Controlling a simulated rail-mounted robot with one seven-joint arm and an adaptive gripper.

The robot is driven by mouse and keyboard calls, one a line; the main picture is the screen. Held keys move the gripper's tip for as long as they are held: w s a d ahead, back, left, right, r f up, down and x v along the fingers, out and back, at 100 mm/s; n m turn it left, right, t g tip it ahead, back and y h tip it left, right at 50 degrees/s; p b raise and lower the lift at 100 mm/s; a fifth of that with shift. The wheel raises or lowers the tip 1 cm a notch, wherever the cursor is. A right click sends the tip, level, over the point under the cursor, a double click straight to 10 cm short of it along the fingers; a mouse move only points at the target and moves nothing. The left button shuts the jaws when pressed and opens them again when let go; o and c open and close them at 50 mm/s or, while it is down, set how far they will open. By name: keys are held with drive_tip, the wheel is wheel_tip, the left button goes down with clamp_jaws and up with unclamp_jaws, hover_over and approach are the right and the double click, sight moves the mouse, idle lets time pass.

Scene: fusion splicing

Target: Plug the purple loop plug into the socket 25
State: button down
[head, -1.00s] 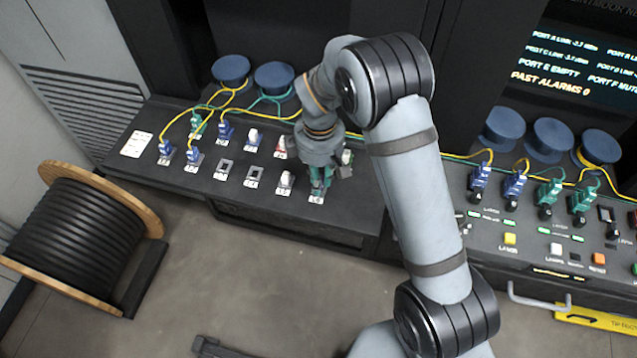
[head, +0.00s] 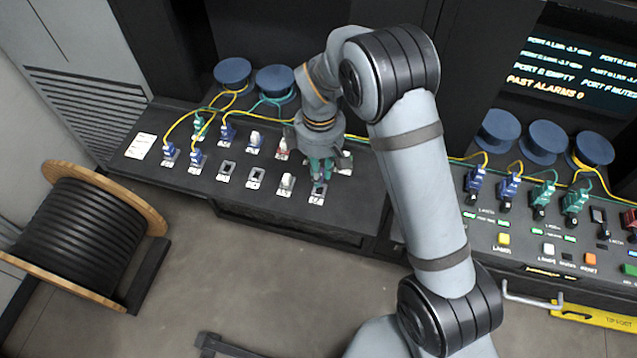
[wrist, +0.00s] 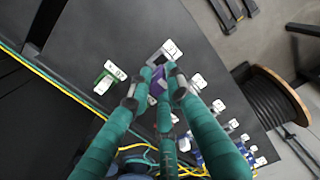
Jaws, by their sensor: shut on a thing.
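My gripper (head: 322,170) has teal fingers and hangs over the right end of the left console panel. In the wrist view its fingertips (wrist: 158,78) are shut on a small purple plug (wrist: 157,86), mostly hidden between them. An empty square socket (head: 319,189) with a white label lies just in front of the fingers; it shows in the wrist view (wrist: 160,57) just beyond the plug. The plug looks apart from this socket, though the gap is hard to judge. The label's number is too small to read.
Blue plugs (head: 169,151) with yellow cables fill the left end. A green port (wrist: 104,84) is beside the gripper. A cable drum (head: 88,235) stands on the floor.

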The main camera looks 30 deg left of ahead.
drive_tip(key=shift+r+p, duration=0.55)
drive_tip(key=shift+r, duration=0.35)
